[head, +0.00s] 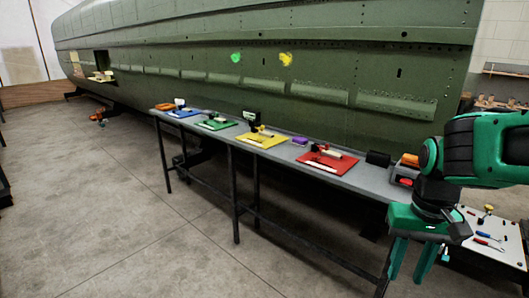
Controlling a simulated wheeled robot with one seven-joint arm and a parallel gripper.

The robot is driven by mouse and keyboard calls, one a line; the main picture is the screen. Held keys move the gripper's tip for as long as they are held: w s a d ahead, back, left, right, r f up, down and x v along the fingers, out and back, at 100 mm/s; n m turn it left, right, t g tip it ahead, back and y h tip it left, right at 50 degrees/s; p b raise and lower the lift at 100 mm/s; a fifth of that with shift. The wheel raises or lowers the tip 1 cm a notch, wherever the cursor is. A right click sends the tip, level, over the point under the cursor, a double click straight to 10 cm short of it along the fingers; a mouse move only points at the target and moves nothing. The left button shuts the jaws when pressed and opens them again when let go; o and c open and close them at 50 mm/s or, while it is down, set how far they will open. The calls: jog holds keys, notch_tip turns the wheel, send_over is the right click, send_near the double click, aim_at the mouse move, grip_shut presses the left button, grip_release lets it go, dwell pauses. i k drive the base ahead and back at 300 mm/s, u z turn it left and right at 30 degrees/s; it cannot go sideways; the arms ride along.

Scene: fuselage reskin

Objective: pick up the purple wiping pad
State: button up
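The purple wiping pad (300,141) is a small purple block lying on the long grey table (370,180). It sits between the yellow mat (277,141) and the red mat (346,165). My gripper (408,278) is at the lower right, in front of the table's right end, pointing down. Its two green fingers are apart, with nothing visible between them. It is well to the right of the pad and nearer the camera. My arm covers part of the table's right end.
A blue mat (172,113) and a green mat (204,125) with tools lie farther left. A black box (378,158) and an orange-topped case (403,180) stand at the table's right. The green fuselage (330,75) rises behind. The floor (130,200) in front is clear.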

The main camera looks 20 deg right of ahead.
aim_at(296, 141)
jog(key=u, duration=0.6)
jog(key=k, duration=0.75)
jog(key=u, duration=0.5)
jog(key=i, duration=0.5)
jog(key=z, duration=0.95)
jog(key=i, duration=1.35)
jog(key=z, duration=0.75)
jog(key=i, duration=1.2)
jog(key=z, duration=0.15)
